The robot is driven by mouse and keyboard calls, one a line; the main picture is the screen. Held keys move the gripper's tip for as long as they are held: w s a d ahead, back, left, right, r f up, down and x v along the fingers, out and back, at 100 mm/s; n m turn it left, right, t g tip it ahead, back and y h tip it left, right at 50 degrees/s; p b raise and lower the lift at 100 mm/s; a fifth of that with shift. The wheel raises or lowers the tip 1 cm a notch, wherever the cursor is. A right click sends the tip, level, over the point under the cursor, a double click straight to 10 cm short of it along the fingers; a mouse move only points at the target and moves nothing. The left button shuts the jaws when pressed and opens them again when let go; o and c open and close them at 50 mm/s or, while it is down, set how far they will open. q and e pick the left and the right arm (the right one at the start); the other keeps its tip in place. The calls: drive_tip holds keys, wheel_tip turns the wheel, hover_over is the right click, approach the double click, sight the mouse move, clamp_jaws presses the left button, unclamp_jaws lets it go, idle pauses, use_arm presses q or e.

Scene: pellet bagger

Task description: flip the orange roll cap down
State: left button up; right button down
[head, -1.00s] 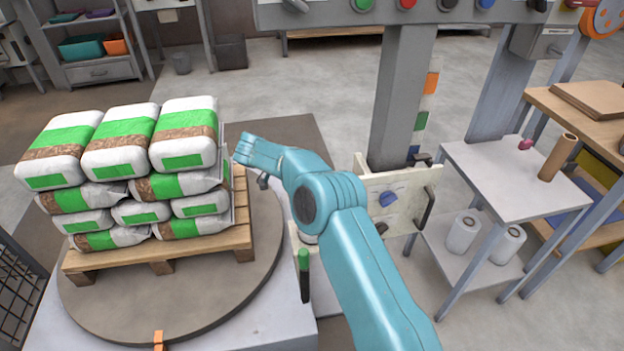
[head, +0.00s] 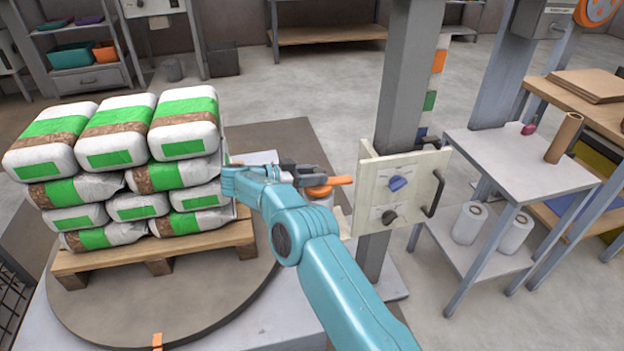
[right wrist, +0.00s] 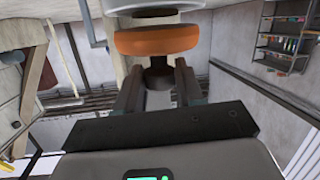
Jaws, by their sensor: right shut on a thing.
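The orange roll cap (head: 322,190) shows in the head view as an orange disc with an orange arm sticking out to its right, between the pallet and the control panel. In the right wrist view the cap (right wrist: 155,41) is a round orange disc with a dark knob under it, against a pale cylinder (right wrist: 150,6). My right gripper (head: 300,174) is at the cap. Its two fingers (right wrist: 158,80) stand either side of the dark knob, shut on the cap. My arm and gripper partly hide the cap in the head view. My left gripper is not in view.
A pallet (head: 205,243) of stacked bags (head: 185,125) stands on a round turntable (head: 215,308) close on the left. A panel (head: 410,170) with knobs and a handle is just right of the cap, by a grey post (head: 402,90). A small table (head: 520,170) is further right.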

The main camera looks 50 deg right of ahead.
drive_tip(key=shift+f+h+b, duration=0.3)
drive_tip(key=shift+h+b, duration=0.05)
drive_tip(key=shift+h, duration=0.05)
drive_tip(key=c, duration=0.7)
unclamp_jaws()
wheel_tip(320, 180, up, 20)
drive_tip(key=p, duration=0.7)
